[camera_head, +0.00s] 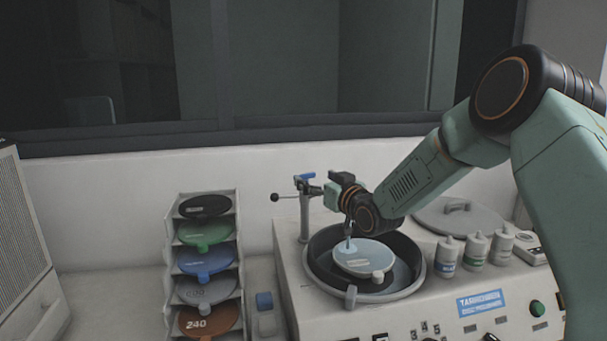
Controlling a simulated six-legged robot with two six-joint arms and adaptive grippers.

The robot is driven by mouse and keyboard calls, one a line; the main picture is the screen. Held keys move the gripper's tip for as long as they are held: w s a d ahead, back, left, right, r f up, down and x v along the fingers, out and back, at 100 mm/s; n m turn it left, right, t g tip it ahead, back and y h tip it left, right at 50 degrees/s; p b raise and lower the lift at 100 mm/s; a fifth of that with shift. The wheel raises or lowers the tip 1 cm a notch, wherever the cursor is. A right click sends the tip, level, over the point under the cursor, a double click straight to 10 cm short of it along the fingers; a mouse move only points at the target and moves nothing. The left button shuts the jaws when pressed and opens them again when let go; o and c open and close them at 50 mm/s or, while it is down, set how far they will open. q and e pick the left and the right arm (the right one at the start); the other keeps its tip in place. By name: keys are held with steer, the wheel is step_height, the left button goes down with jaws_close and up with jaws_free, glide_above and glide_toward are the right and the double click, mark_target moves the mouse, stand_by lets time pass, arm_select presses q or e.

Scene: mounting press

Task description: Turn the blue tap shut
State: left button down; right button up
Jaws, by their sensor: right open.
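The blue tap (305,177) is a small blue handle on top of an upright metal post at the back left of the press machine. A thin rod with a black ball end sticks out to its left. My right gripper (331,188) is open just right of the tap, with its arm coming in from the right. I cannot tell whether its fingers touch the handle. The gripper hides part of the pipe to the right of the post. My left gripper is not in view.
Below the gripper is a round basin (312,272) with a pale disc (364,257) in it. Several small bottles (447,256) and a grey lid (458,217) stand at its right. A rack (239,266) of coloured discs and a blue-capped bottle (265,313) stand left of the machine.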

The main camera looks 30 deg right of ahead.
mark_target(306, 175)
steer(key=w, duration=0.2)
steer(key=w+a, duration=0.1)
steer(key=w, duration=0.2)
steer(key=shift+a+p, duration=0.2)
steer(key=shift+p, duration=0.1)
steer(key=shift+s+d, duration=0.1)
steer(key=shift+d, duration=0.35)
steer(key=shift+w+a, duration=0.25)
steer(key=shift+a, duration=0.2)
steer(key=c, duration=0.4)
steer(key=shift+s+d, duration=0.15)
steer(key=shift+d, duration=0.15)
steer(key=c, duration=0.5)
steer(key=shift+a, duration=0.15)
steer(key=c, duration=0.3)
